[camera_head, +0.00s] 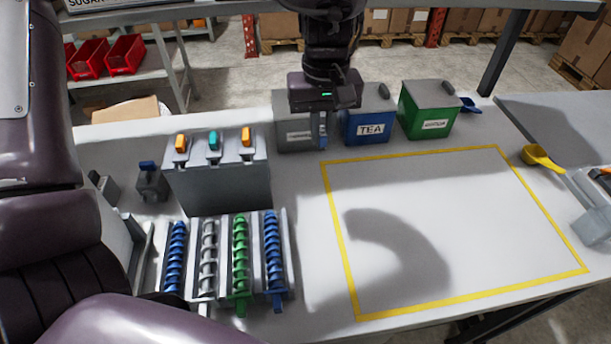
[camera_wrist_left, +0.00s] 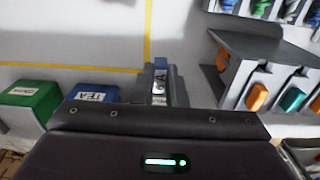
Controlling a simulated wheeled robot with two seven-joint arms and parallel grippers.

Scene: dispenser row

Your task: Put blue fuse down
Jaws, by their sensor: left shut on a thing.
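My left gripper (camera_head: 322,128) hangs fingers down over the back of the table, in front of the grey and blue tea bins. It is shut on the blue fuse (camera_wrist_left: 161,63). In the left wrist view the fuse's blue end shows between the fingertips (camera_wrist_left: 160,82); the fingers hide most of the rest. In the head view the fuse is small and hard to make out. The fuse appears to be above the white tabletop; its exact height cannot be told. My right gripper is not in view.
A yellow-outlined area (camera_head: 333,222) on the table is empty except for shadow. Behind stand a blue TEA bin (camera_head: 368,129), a green bin (camera_head: 430,108) and a grey bin (camera_head: 292,135). A grey dispenser (camera_head: 222,187) and several spiral dispensers (camera_head: 240,255) stand left. A yellow scoop (camera_head: 540,157) lies right.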

